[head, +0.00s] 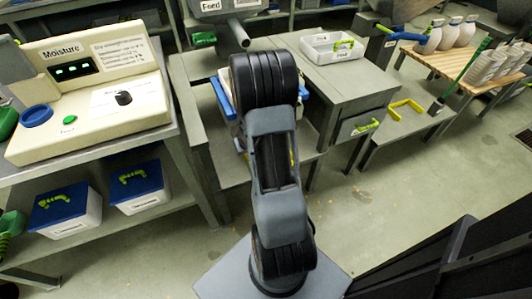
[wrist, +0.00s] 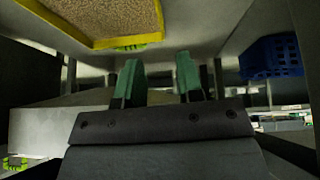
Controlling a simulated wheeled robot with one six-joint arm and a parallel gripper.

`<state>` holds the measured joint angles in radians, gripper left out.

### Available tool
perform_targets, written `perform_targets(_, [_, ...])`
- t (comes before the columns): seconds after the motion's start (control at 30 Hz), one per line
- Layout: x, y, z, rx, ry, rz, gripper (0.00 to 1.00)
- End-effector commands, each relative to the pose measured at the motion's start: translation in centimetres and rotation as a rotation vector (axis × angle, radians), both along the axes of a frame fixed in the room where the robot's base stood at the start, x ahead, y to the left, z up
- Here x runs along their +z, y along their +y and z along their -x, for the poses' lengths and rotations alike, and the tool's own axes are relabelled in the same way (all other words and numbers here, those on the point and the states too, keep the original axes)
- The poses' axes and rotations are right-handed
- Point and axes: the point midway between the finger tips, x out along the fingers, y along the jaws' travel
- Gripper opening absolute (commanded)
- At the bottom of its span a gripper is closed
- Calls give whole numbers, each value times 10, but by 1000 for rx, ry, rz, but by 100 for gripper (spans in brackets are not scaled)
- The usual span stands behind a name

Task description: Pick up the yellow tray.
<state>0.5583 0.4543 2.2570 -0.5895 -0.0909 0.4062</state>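The yellow tray (wrist: 125,42) shows in the wrist view at the upper left, cut off by the top edge. It has a yellow rim, holds brown grain, and a green handle (wrist: 131,48) shows at its near edge. My gripper (wrist: 160,68) has two green fingers standing apart with nothing between them. The tray's near rim lies just above the left fingertip in the picture; I cannot tell the distance between them. In the head view, my arm hides the gripper and most of the area behind it; only a small yellow sliver (head: 292,158) shows beside the arm.
In the head view, a moisture machine (head: 90,85) stands on the left bench above white bins with blue lids (head: 137,186). A white tray (head: 333,47) sits on the grey table. A yellow frame-like piece (head: 405,108) lies on a lower surface. A blue crate (wrist: 271,57) shows in the wrist view.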

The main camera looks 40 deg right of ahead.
Motion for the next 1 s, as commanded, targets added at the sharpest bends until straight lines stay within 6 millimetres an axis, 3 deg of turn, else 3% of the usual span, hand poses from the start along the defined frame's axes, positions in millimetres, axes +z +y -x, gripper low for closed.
perform_targets(0.17, [-31,-12,-1,-12,-24,-32,34])
perform_targets(0.4, [-72,-20,-20,-11,-30,-37,34])
perform_targets(0.6, [-93,-25,-33,-10,-30,-36,34])
perform_targets(0.87, [-104,-28,-40,-9,-31,-36,34])
perform_targets(1.0, [-122,-32,-50,-10,-30,-36,34])
